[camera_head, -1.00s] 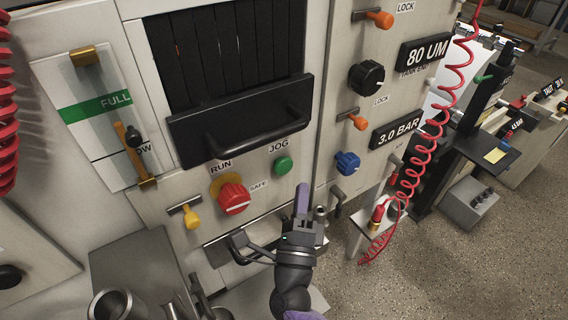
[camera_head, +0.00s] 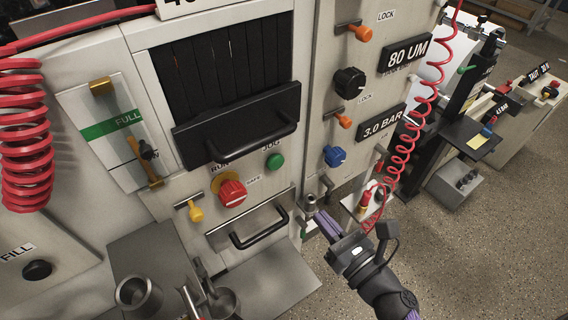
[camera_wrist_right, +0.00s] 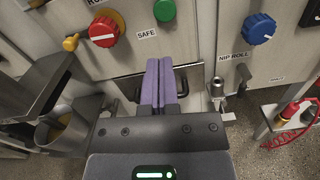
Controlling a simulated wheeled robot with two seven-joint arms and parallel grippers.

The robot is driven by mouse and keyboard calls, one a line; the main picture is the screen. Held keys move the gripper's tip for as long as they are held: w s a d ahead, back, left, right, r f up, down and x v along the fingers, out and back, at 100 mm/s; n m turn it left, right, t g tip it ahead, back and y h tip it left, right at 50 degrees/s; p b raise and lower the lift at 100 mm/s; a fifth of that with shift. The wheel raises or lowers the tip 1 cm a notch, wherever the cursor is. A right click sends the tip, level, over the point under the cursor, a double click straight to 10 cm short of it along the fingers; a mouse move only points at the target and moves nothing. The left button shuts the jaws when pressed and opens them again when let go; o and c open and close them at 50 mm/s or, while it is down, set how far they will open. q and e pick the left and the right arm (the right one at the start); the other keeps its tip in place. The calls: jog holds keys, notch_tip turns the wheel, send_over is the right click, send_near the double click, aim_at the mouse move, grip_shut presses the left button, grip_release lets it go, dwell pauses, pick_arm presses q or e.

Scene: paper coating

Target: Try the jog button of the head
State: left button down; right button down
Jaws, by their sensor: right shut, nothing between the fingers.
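The green JOG button (camera_head: 275,162) is on the pale machine panel, below and right of the black handled guard. It also shows in the right wrist view (camera_wrist_right: 164,10), at the top and beyond my fingertips. My right gripper (camera_head: 322,222) is shut and empty, with its purple fingers pressed together. It is below and to the right of the button, apart from it. In the right wrist view the closed fingers (camera_wrist_right: 159,66) point toward the panel under the button. My left gripper is out of view.
A red knob (camera_head: 232,190) sits left of the button, and a blue knob (camera_head: 334,156) sits right. A black drawer-like handle (camera_head: 260,228) is below. Metal cups (camera_head: 138,293) stand at lower left. A red coiled hose (camera_head: 405,150) hangs at right.

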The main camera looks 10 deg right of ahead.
aim_at(277, 164)
jog(key=shift+s+d+f+n, duration=0.15)
jog(key=shift+d+n, duration=0.1)
jog(key=shift+n, duration=0.45)
jog(key=x, duration=1.2)
jog(key=shift+w+a+f, duration=0.1)
jog(key=shift+w+f, duration=0.1)
jog(key=shift+w, duration=0.15)
jog(key=shift+w+a, duration=0.25)
jog(key=shift+w, duration=0.4)
